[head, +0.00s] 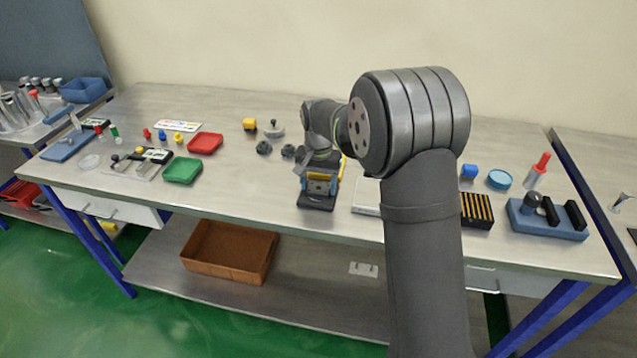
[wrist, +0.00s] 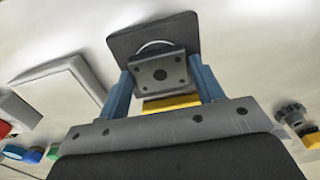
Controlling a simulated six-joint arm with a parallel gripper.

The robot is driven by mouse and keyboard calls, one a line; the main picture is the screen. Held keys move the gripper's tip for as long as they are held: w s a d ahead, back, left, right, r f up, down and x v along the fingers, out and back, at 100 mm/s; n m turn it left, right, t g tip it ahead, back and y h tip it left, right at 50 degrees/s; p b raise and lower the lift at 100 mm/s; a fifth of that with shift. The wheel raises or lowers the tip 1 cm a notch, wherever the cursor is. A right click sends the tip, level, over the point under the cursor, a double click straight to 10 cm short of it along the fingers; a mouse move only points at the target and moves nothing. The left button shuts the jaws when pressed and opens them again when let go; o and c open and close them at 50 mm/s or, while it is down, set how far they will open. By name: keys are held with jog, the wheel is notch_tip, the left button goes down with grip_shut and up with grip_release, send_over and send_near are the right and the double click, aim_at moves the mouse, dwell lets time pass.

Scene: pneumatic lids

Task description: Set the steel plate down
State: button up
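The steel plate is a dark, square plate with rounded corners (wrist: 124,42), just beyond my fingertips in the wrist view. In the head view the dark plate (head: 317,202) is directly below my gripper (head: 321,178), at or just above the table; I cannot tell if it touches. A grey block with several small holes (wrist: 158,72) covers part of it, and a pale curved rim shows between block and plate. The blue fingers of my gripper (wrist: 160,86) stand on both sides of this block and appear closed on it. A yellow part (wrist: 171,102) shows behind the block.
A pale flat panel (head: 367,198) lies close to the right of the plate; it also shows in the wrist view (wrist: 62,95). Dark knobs (head: 288,151) stand to the left. A green tray (head: 182,171) and red tray (head: 205,143) lie farther left. The table (head: 245,190) is clear between.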

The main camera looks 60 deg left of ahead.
aim_at(318, 188)
jog(key=shift+o, duration=1.3)
notch_tip(318, 188, up, 12)
jog(key=shift+r, duration=0.2)
jog(key=shift+f, duration=0.15)
notch_tip(318, 188, down, 12)
jog(key=shift+r, duration=2)
jog(key=shift+f, duration=0.1)
